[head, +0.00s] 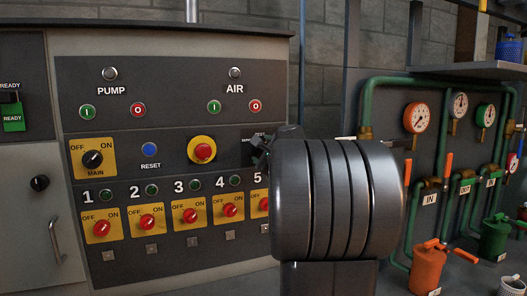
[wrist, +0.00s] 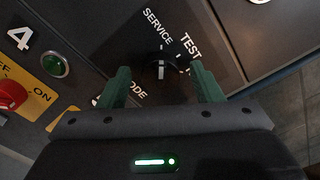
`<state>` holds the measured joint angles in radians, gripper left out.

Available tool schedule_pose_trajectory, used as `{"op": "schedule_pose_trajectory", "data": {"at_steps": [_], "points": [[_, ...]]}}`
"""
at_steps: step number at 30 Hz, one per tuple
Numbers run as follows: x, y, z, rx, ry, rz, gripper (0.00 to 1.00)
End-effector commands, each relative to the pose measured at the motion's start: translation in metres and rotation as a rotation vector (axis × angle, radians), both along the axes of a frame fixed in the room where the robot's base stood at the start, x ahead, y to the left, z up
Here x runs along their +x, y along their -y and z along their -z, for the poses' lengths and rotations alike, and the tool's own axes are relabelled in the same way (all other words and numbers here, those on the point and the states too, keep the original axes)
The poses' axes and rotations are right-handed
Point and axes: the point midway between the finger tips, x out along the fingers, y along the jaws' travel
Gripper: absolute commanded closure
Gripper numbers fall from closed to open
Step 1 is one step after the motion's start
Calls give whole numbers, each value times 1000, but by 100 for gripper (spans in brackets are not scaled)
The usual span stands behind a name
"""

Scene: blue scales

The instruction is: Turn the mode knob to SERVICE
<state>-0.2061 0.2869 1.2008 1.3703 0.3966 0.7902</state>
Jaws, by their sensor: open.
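The mode knob (wrist: 157,71) is a dark round knob with a white mark on the panel in the wrist view. The SERVICE label (wrist: 158,26) is printed above it to the left and the TEST label (wrist: 190,45) above it to the right. Lettering ending in "ODE" shows below. My gripper (wrist: 161,76) is open, with one green finger on each side of the knob. I cannot tell whether the fingers touch it. The white mark shows on the knob, but its exact setting is unclear. In the head view my arm hides the knob.
Left of the knob are a green lamp (wrist: 54,64) and a red OFF/ON switch (wrist: 10,96). The head view shows a red emergency button (head: 203,151) on yellow and a blue reset button (head: 150,150). Green pipes (head: 365,100) with gauges stand at right.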

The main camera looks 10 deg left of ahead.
Motion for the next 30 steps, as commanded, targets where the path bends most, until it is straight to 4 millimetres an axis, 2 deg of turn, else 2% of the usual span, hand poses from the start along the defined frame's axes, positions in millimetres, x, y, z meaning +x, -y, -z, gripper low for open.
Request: {"op": "schedule_pose_trajectory", "data": {"at_steps": [4,8,21,30], "points": [[-3,2,0,0,1,1,41],[-15,11,0,1,1,1,41],[-88,60,0,-1,3,2,41],[-113,76,1,0,0,1,41]]}}
